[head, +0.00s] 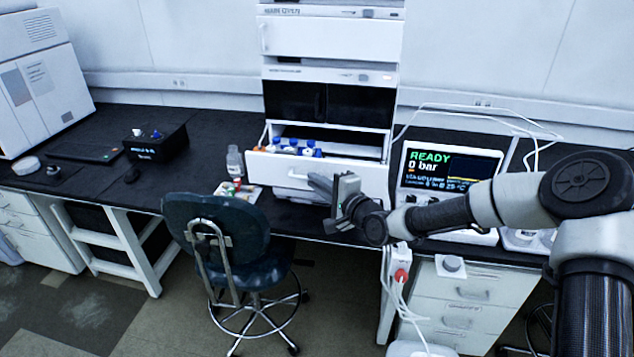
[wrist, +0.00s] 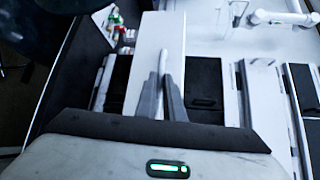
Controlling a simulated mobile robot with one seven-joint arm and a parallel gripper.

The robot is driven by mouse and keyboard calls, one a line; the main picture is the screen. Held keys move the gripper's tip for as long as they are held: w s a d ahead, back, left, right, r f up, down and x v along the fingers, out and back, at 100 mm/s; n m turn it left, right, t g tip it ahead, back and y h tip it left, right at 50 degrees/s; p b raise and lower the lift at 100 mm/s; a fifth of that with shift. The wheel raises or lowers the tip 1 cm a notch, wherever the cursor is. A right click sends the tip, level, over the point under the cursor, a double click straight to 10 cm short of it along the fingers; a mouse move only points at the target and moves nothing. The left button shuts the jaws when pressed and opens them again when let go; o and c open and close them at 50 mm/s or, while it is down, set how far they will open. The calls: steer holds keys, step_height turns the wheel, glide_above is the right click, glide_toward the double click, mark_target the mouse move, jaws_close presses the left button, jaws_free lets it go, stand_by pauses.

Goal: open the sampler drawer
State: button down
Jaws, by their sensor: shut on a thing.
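The sampler drawer (head: 262,167) is the white drawer at the bottom of the chromatography stack, and it stands pulled out. Several blue-capped bottles (head: 308,150) show inside it. My gripper (head: 318,183) is at the front of the drawer, with its fingers at the handle (head: 296,175). In the wrist view, the fingers (wrist: 163,98) are close together on the bar handle (wrist: 157,72) across the white drawer front (wrist: 172,30). The fingers hide part of the handle.
A dark chair (head: 215,225) stands in front of the bench, left of my gripper. A clear bottle (head: 235,162) and a small tray (head: 250,192) are left of the drawer. A display reading READY (head: 450,168) stands to the right.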

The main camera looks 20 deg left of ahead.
steer(key=c, duration=1.9)
jaws_free()
steer(key=shift+o, duration=0.2)
steer(key=shift+d, duration=0.15)
steer(key=v, duration=1.7)
steer(key=shift+r, duration=0.15)
